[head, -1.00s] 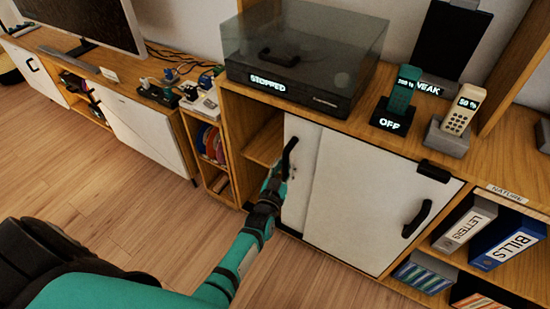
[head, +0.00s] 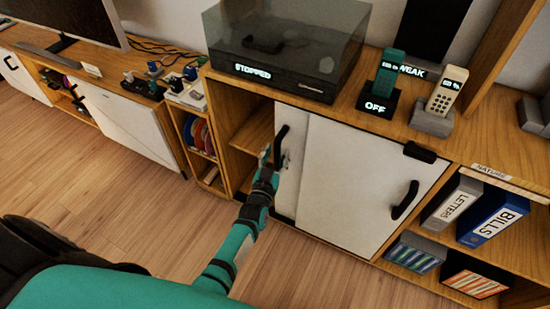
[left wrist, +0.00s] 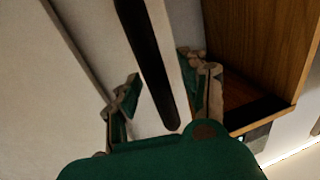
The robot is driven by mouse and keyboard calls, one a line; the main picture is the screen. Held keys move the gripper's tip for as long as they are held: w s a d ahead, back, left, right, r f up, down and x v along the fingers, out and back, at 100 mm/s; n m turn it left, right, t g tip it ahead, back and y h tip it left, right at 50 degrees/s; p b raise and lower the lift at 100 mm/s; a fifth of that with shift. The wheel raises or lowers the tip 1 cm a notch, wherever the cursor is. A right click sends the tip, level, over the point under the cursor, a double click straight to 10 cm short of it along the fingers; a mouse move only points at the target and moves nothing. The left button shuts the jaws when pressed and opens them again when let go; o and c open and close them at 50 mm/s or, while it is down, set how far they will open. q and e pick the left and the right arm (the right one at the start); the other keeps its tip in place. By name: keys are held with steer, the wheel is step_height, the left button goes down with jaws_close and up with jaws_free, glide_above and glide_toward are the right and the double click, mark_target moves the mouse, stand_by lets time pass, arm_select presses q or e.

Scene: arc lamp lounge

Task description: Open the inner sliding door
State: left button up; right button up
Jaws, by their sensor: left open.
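The inner sliding door (head: 289,179) is a pale panel partly behind the white outer sliding door (head: 352,185). An open wood compartment (head: 252,135) shows left of it. Its upright black handle (head: 281,147) is near its left edge. My left gripper (head: 269,162) is at this handle. In the left wrist view, the dark handle bar (left wrist: 148,62) runs between the two spread fingers of my left gripper (left wrist: 160,80), with room around it. Whether a finger touches the bar cannot be told. My right gripper is not in view.
The outer door has its own black handle (head: 405,200) at right. A turntable (head: 286,50) with a smoked cover, a teal phone (head: 386,75) and a beige phone (head: 445,95) stand on top. Binders (head: 494,212) fill the right shelf. The wood floor (head: 110,190) is clear.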

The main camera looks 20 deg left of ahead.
arm_select(q)
steer(key=s+d, duration=0.1)
steer(key=s, duration=1.1)
steer(key=shift+d, duration=0.2)
